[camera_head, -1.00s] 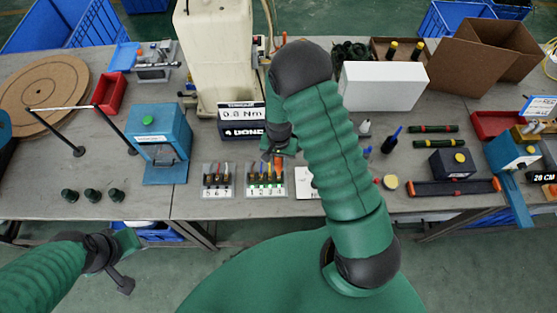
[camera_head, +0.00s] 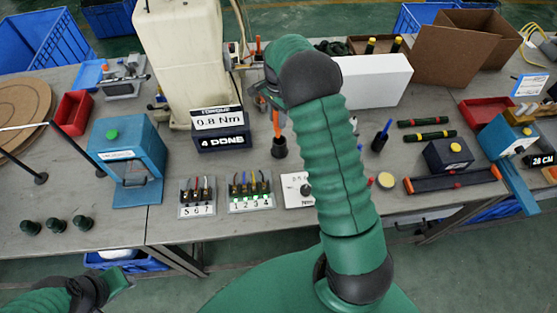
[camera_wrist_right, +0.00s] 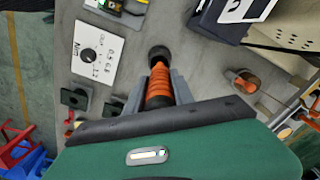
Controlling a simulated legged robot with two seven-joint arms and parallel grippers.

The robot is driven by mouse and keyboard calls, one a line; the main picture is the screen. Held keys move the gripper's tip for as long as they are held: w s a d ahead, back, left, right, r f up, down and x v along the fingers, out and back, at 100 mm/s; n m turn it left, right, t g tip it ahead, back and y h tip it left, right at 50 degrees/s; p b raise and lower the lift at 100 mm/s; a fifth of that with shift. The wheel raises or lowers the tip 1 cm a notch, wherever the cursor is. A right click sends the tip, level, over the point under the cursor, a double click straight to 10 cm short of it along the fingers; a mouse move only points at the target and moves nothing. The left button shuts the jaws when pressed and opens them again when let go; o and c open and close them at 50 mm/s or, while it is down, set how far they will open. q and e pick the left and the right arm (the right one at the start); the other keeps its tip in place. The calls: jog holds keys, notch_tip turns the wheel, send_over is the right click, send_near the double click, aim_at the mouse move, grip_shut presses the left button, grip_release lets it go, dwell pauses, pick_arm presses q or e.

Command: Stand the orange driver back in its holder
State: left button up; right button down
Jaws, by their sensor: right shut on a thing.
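The orange driver (camera_head: 277,122) is upright below my right gripper (camera_head: 268,96), just above or at the mouth of a black round holder (camera_head: 279,150). In the right wrist view, the right gripper (camera_wrist_right: 158,88) is shut on the ribbed orange driver (camera_wrist_right: 159,84). The dark holder (camera_wrist_right: 158,52) shows right at the driver's far end. I cannot tell whether the driver's end is inside it. My left gripper (camera_head: 117,286) is low at the left, off the table, and its jaws do not show clearly.
A second cup (camera_wrist_right: 245,83) with an orange-topped tool stands close by in the wrist view. The torque display box (camera_head: 220,130) is left of the holder. Connector trays (camera_head: 250,190) and a dial card (camera_head: 299,190) lie in front. A white box (camera_head: 375,82) is behind right.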

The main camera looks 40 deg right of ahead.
aim_at(279, 134)
jog(key=shift+d+f, duration=0.15)
jog(key=shift+d, duration=0.3)
notch_tip(279, 134, down, 8)
jog(key=shift+a+f+p, duration=0.15)
jog(key=shift+p, duration=0.5)
jog(key=shift+f, duration=0.3)
jog(key=c, duration=1.1)
grip_release()
jog(key=shift+s, duration=0.1)
jog(key=shift+r, duration=0.1)
jog(key=r, duration=0.4)
jog(key=r+b, duration=0.1)
jog(key=r, duration=0.7)
jog(key=shift+s+a, duration=0.1)
jog(key=shift+a, duration=0.3)
jog(key=s+a+n+t, duration=0.1)
jog(key=s+a+n, duration=0.4)
jog(key=s+a, duration=0.1)
jog(key=s+a+n, duration=0.6)
jog(key=a, duration=0.1)
jog(key=s+a+n+t, duration=0.1)
jog(key=s+a+n, duration=0.5)
jog(key=a, duration=0.1)
jog(key=shift+a+r+t, duration=0.15)
jog(key=shift+a+t, duration=0.05)
jog(key=shift+t, duration=0.1)
